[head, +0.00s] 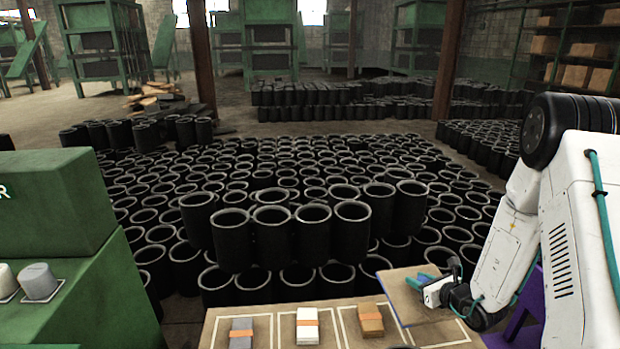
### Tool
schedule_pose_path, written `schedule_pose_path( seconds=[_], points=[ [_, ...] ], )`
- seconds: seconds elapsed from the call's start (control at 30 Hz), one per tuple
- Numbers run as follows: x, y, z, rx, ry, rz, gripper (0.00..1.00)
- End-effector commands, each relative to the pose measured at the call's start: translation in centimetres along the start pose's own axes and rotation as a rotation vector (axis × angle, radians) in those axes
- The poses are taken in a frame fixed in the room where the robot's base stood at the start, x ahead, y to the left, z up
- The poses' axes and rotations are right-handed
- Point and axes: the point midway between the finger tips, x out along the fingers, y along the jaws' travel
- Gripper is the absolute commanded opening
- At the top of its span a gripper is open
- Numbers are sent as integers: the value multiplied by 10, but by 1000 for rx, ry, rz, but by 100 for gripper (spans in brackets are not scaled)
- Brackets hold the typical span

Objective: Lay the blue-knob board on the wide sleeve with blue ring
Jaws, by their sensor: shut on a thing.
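My gripper (428,287) is at the lower right, shut on a flat tan board (399,295). The board is tilted over the right end of a wooden table, with a blue line along its left edge. A small blue-teal part shows at the jaws; I cannot tell whether it is the board's knob or part of my gripper. Many black sleeves with grey rims stand upright beyond the table, some stacked higher in the middle (271,236). I cannot make out a blue ring on any sleeve. The board is apart from the sleeves.
The table (262,312) has white-outlined places with a grey (241,332), a white (307,326) and a brown block (371,320), each with an orange band. A green machine (75,250) with knobs stands at the left. Brown posts (449,60) rise farther back.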

Motion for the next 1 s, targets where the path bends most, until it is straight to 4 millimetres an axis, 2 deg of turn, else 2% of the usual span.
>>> schedule_pose_path(
  seconds=[0.03, 0.1, 0.2, 0.3, 0.47, 0.57, 0.7, 0.9, 1.0],
  points=[
    [4, 20, 17, -17, -4, 30, 0],
    [8, 43, 34, -31, -5, 65, 0],
    [13, 69, 53, -48, -3, 107, 0],
    [16, 84, 64, -57, -2, 134, 0],
    [19, 86, 58, -43, 2, 108, 0],
    [16, 77, 78, -25, -5, 50, 0],
    [9, 71, 115, -2, -8, -8, 0],
    [-3, 73, 170, 17, -7, -49, 0],
    [-7, 76, 188, 16, -4, -47, 0]
  ],
)
